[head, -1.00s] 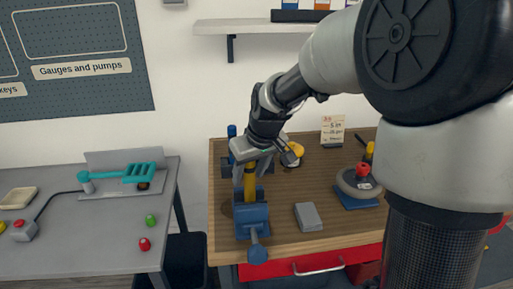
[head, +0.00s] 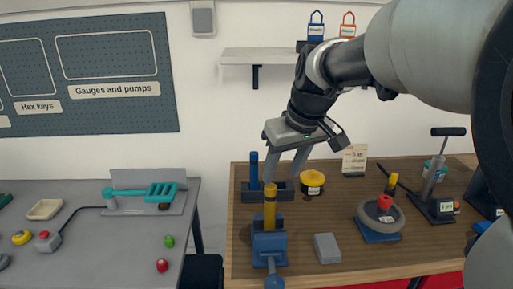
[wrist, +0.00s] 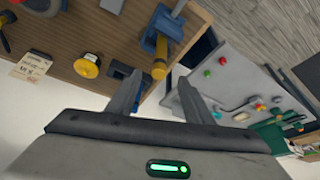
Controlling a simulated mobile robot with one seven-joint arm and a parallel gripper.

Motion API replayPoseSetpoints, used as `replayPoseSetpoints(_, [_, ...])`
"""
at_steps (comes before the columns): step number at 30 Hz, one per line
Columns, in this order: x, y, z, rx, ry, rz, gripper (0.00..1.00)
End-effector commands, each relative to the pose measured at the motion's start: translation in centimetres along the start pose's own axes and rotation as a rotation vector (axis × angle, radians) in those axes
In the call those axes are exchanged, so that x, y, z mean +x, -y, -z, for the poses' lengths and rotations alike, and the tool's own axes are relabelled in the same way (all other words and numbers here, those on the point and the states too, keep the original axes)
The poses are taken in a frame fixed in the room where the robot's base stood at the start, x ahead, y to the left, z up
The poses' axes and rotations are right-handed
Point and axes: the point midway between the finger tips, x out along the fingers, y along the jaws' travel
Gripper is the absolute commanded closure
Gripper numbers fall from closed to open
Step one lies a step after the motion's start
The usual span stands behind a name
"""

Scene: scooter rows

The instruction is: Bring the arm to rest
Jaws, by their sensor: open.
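My gripper (head: 284,177) is open and empty. It hangs from my arm over the wooden bench (head: 330,203), above and a little behind a yellow upright handle (head: 270,208). That handle stands in a blue vise (head: 268,243) at the bench's left front. In the wrist view, my two fingers (wrist: 160,77) are spread apart, with the yellow handle (wrist: 160,58) and blue vise (wrist: 162,22) beyond them. Nothing is between the fingers.
A blue holder (head: 254,172), a yellow-lidded tin (head: 312,182), a grey block (head: 327,248), a round wheel-like part (head: 380,217) and a hand pump (head: 433,185) stand on the bench. A grey table (head: 90,250) with a teal tool (head: 150,192) is at left. A wall shelf (head: 262,55) hangs above.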

Motion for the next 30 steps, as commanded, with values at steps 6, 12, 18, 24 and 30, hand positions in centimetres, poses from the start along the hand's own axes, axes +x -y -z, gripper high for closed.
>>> replayPoseSetpoints(6, [-4.7,0.2,-3.0,0.174,-0.024,-0.045,0.53])
replayPoseSetpoints(12, [-10.8,1.8,-10.1,0.358,-0.071,-0.104,0.53])
replayPoseSetpoints(18, [-13.1,3.1,-15.5,0.355,-0.091,-0.154,0.53])
replayPoseSetpoints(24, [-13.1,3.4,-17.2,0.356,-0.096,-0.168,0.53])
replayPoseSetpoints(30, [-13.0,3.4,-17.2,0.355,-0.095,-0.168,0.53])
